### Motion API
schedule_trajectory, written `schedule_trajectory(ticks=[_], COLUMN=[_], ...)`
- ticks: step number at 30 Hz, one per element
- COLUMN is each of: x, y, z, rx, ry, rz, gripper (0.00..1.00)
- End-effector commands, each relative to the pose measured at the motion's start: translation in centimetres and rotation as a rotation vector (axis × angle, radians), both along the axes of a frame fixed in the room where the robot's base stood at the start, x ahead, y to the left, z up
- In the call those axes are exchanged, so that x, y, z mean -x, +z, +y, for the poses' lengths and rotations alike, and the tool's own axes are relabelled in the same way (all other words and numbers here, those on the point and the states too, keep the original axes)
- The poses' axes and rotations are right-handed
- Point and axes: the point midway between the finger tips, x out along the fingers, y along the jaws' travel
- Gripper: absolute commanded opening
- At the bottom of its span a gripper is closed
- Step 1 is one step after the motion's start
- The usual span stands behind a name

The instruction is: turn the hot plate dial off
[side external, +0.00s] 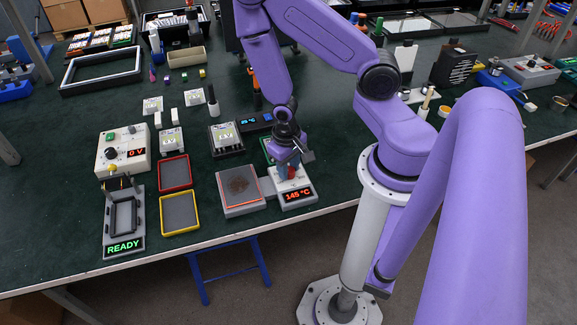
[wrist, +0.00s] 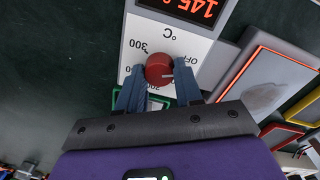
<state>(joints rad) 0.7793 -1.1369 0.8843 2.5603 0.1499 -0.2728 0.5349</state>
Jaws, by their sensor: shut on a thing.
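The hot plate's control box (side external: 297,197) is light grey, with an orange display reading 145 °C in the side view. Its red dial (wrist: 159,69) shows in the wrist view, with OFF, 200 and 300 printed around it and a pale pointer mark on its right side. The flat heating plate (side external: 240,184) lies left of the box in the side view. My gripper (wrist: 158,78) has its blue fingers shut on the dial, one on each side. In the side view my gripper (side external: 290,168) comes down over the box and mostly hides the dial.
A red-rimmed tray (side external: 174,173) and a yellow-rimmed tray (side external: 179,213) lie left of the hot plate. A fixture with a READY display (side external: 124,246) and a box reading 0 V (side external: 137,153) stand farther left. The table's front edge is close to the hot plate.

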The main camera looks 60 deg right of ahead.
Motion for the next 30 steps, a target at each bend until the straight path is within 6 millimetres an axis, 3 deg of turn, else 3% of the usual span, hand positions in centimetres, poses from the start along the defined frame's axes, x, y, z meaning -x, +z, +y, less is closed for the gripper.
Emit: schedule_trajectory(ticks=[9,25,26,27,28,30], x=[-0.02,-0.03,-0.03,-0.03,-0.02,-0.02], y=[0.02,0.02,0.02,0.02,0.02,0.01], z=[-0.01,0.00,0.00,0.00,0.00,0.00], rx=[0.000,0.000,0.000,0.000,0.000,0.000], ry=[0.117,0.141,0.140,0.140,0.140,0.140], rz=[-0.002,-0.002,-0.002,-0.002,-0.002,-0.002], gripper=[0.04,0.04,0.41,0.54,0.60,0.60])
